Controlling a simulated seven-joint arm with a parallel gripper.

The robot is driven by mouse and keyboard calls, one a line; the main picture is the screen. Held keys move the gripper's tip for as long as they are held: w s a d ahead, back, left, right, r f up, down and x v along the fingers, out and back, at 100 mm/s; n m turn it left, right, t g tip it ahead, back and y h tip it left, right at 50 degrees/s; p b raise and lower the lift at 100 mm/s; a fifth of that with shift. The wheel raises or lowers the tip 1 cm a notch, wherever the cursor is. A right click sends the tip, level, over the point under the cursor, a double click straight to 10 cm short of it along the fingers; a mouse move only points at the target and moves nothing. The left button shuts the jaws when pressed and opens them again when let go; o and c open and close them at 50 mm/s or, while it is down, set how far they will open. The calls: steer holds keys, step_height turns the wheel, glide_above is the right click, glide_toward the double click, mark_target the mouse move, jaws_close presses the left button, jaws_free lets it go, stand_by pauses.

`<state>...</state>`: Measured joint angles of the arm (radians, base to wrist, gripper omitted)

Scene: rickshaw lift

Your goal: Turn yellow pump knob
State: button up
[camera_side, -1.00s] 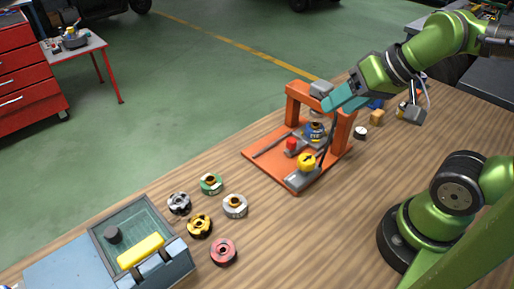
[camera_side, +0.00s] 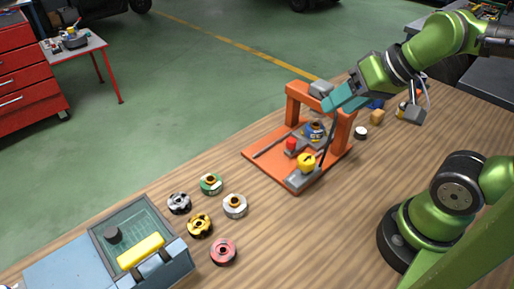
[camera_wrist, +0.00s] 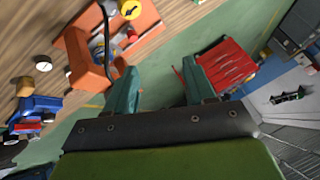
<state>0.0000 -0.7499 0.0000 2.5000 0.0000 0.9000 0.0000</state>
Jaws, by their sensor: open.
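The yellow pump knob (camera_side: 307,162) sits on a grey base at the near end of the orange press (camera_side: 270,165). It has a dark mark on its top. In the wrist view the knob (camera_wrist: 131,9) is at the top edge, partly cut off. My gripper (camera_side: 338,101) has teal fingers and hangs above the right side of the press frame, up and right of the knob and apart from it. In the wrist view its fingers (camera_wrist: 158,75) are spread with nothing between them. A thin black lever rises beside the knob toward the gripper, and I cannot tell whether they touch.
A red part (camera_side: 291,145) and a blue part (camera_side: 316,130) stand on the press. Several round parts, including a red one (camera_side: 223,251), lie at the front left by a grey-blue box (camera_side: 178,262). A wooden block (camera_side: 377,118) is right of the press.

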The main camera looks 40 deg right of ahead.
steer(key=shift+o, duration=1.1)
steer(key=shift+f, duration=0.1)
steer(key=shift+o, duration=0.5)
steer(key=shift+w+f+g, duration=0.15)
steer(key=shift+f+g, duration=0.15)
steer(key=n+g+h, duration=0.2)
steer(key=n+g, duration=0.5)
steer(key=n, duration=1.8)
glide_above(307, 159)
step_height(307, 159, down, 17)
steer(key=shift+r, duration=0.15)
steer(key=shift+c, duration=0.2)
